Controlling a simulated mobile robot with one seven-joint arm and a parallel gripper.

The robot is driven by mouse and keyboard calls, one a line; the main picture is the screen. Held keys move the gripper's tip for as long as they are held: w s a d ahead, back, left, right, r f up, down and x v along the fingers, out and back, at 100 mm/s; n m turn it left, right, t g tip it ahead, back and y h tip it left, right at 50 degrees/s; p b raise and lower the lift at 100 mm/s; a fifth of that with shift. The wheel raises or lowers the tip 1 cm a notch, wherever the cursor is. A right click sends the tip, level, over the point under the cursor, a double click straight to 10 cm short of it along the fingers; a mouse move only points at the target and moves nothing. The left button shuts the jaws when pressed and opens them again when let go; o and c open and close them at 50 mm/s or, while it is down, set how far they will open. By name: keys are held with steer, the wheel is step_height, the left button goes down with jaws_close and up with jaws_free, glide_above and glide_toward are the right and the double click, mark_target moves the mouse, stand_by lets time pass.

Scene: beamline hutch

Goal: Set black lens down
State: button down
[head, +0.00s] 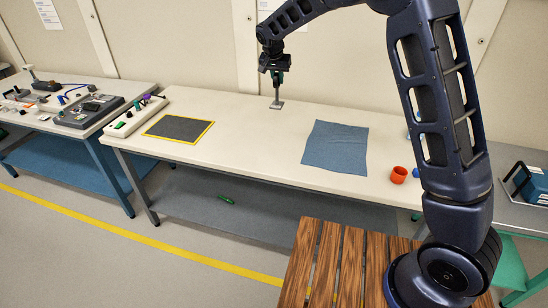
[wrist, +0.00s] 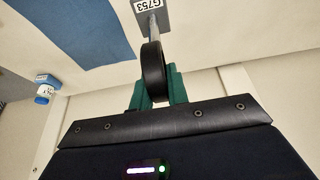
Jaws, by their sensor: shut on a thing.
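My gripper (head: 277,76) hangs over the back part of the white bench, fingers down. In the wrist view its green fingers (wrist: 154,92) are shut on the black lens (wrist: 153,69), a dark round ring. The lens is on a thin metal post with a grey base (wrist: 153,15) labelled G753. In the head view the base (head: 277,104) hangs below the gripper, post about upright, near the bench's back edge. I cannot tell if the base touches the bench. The lens ring itself is hard to make out in the head view.
On the white bench (head: 250,133) lie a grey mat with yellow border (head: 180,129) at left and a blue cloth (head: 335,147) at right. A long tray (head: 135,116) sits at the left end. Bare bench lies between mat and cloth.

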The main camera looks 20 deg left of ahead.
steer(key=s+d+f, duration=0.1)
steer(key=s+d, duration=0.1)
steer(key=s, duration=0.9)
step_height(320, 180, down, 19)
steer(key=shift+w+a+f, duration=0.15)
steer(key=shift+f, duration=0.15)
steer(key=c, duration=1.4)
jaws_free()
steer(key=shift+o, duration=0.2)
steer(key=v, duration=1.2)
